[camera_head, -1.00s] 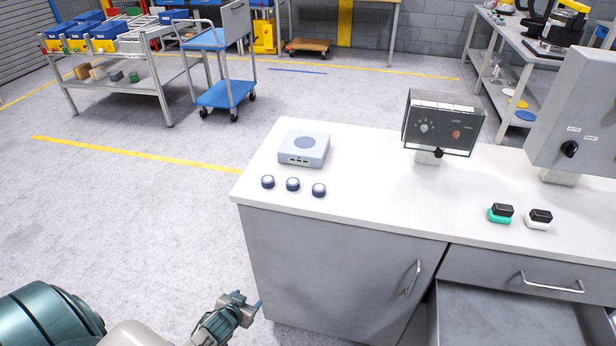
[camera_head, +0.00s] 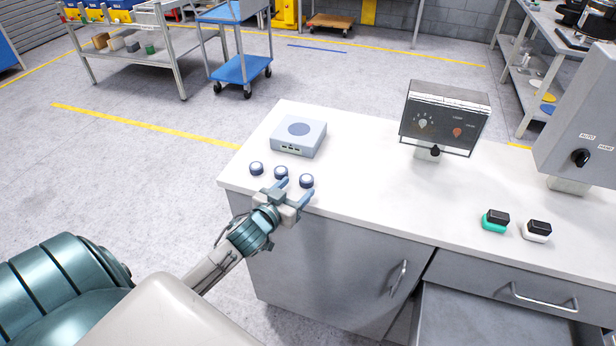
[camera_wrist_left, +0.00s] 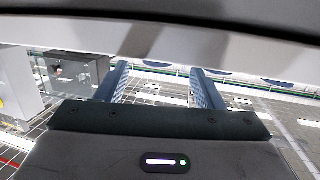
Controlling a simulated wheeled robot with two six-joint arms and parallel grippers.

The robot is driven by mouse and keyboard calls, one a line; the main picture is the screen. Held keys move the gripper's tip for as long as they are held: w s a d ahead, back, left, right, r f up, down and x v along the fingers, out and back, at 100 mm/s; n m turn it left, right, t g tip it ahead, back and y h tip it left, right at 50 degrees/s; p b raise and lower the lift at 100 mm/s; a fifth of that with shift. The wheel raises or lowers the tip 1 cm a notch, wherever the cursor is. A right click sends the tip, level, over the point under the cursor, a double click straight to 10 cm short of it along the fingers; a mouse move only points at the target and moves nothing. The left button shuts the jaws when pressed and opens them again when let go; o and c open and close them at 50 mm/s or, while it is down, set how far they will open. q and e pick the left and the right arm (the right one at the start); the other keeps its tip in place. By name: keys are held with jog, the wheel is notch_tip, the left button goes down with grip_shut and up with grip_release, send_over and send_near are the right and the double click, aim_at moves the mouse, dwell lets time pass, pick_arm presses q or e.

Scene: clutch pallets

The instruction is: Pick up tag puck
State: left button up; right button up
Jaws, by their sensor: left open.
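Three small round pucks with dark rims and pale tops stand in a row near the front left edge of the white counter: a left puck (camera_head: 256,168), a middle puck (camera_head: 281,172) and a right puck (camera_head: 306,180). I cannot tell which is the tag puck. My left gripper (camera_head: 295,188) is open and empty at the counter's front edge, its fingertips close to the middle and right pucks. In the left wrist view its two blue fingers (camera_wrist_left: 160,80) are apart with nothing held between them. No puck is clear there. My right gripper is out of view.
A pale blue-grey box (camera_head: 299,136) sits behind the pucks. A dark control panel (camera_head: 444,117) stands farther right, with a green-based button (camera_head: 495,221) and a white-based button (camera_head: 537,231) in front. A drawer (camera_head: 490,316) below is open. The counter's middle is clear.

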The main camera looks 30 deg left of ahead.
aim_at(309, 176)
pick_arm(q)
jog(key=shift+w+f, duration=0.1)
jog(key=shift+w, duration=0.85)
jog(key=shift+w+f, duration=0.1)
jog(key=shift+w, duration=0.25)
jog(key=w+p, duration=0.2)
jog(key=w, duration=0.2)
jog(key=shift+w+p, duration=0.1)
jog(key=shift+p, duration=0.25)
jog(key=shift+w+f, duration=0.15)
jog(key=shift+w, duration=0.3)
jog(key=shift+s, duration=0.1)
jog(key=c, duration=1.1)
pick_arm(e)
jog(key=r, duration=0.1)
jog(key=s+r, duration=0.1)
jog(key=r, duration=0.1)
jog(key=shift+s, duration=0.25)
